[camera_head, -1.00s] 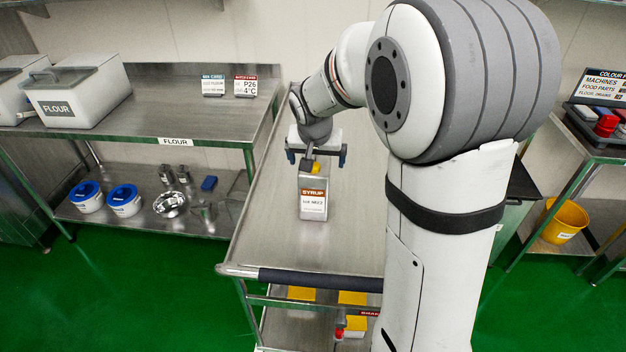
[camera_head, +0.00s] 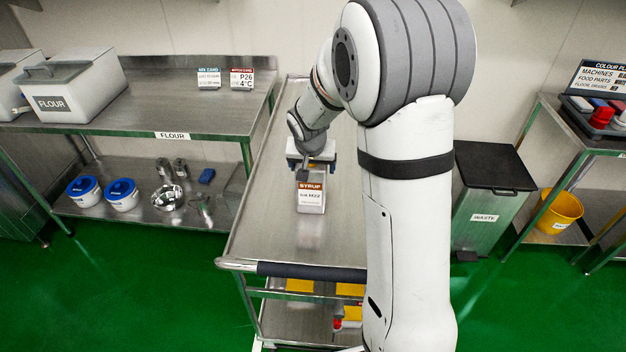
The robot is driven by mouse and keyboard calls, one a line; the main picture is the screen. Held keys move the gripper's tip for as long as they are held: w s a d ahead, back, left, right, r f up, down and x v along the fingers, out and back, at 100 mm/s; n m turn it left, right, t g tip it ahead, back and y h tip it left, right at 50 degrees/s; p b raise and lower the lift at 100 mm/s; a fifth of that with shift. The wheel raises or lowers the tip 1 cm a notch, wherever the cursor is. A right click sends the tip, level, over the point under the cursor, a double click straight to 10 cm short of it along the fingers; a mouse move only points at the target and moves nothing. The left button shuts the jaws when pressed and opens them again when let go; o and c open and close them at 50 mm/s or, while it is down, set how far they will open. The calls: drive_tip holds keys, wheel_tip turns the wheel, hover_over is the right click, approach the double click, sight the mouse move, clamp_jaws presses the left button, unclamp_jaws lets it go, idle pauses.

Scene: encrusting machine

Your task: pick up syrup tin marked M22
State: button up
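The syrup tin (camera_head: 311,196) stands upright on the steel trolley top. It is pale with a brown SYRUP band, and the small lot text below looks like M22 but is hard to read. My gripper (camera_head: 312,166) is at the tin's top end, pointing down. Its dark blue fingers show to the left and right, wider apart than the tin, so it looks open. I cannot tell whether any finger touches the tin.
The trolley top (camera_head: 270,235) is otherwise clear around the tin. A flour bench (camera_head: 190,115) with a flour bin (camera_head: 75,88) stands left. A waste bin (camera_head: 482,215) and a yellow bucket (camera_head: 560,212) are at right. My arm hides the trolley's right side.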

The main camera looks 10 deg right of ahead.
drive_tip(key=c, duration=1.6)
drive_tip(key=shift+w+r, duration=0.1)
drive_tip(key=shift+r, duration=0.05)
clamp_jaws()
